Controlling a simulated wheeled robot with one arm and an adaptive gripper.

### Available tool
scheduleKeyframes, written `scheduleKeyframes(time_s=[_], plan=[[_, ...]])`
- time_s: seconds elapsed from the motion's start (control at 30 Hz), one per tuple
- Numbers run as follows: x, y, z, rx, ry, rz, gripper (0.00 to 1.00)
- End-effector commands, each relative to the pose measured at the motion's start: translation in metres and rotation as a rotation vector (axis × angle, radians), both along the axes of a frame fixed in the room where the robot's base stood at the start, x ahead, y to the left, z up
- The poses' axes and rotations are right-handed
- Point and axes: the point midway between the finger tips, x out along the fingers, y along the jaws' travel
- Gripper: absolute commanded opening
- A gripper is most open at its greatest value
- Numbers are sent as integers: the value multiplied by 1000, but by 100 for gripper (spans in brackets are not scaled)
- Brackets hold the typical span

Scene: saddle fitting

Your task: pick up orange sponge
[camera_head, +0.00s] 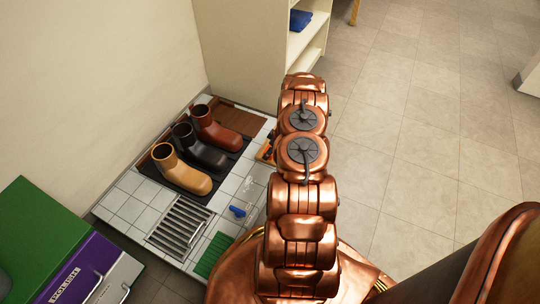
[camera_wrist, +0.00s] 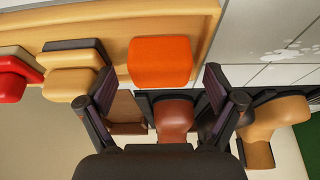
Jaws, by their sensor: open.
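The orange sponge (camera_wrist: 160,62) is a rounded block on a light wooden tray (camera_wrist: 208,22) in the wrist view. My gripper (camera_wrist: 158,75) is open, with one dark finger on each side of the sponge's near edge in the picture. Nothing is between the fingers, and I cannot tell how far the sponge is from them. In the head view my copper arm covers most of the tray (camera_head: 262,157) and hides my gripper.
In the wrist view, a wood-coloured block (camera_wrist: 75,75) and a red item (camera_wrist: 12,80) lie left of the sponge. In the head view, tan (camera_head: 180,172), black (camera_head: 200,150) and brown boots (camera_head: 215,130) stand on a dark mat. A blue item (camera_head: 237,211) lies on the tiles.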

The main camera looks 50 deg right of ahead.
Motion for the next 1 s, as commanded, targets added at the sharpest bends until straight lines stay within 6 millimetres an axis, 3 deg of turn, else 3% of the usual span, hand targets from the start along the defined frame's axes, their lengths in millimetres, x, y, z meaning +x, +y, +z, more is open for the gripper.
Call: scheduleKeyframes(time_s=[0.27,0.83,1.0], plan=[[2,1,-5,0,0,0,92],[2,1,-5,0,0,0,34],[2,1,-5,0,0,0,32]])
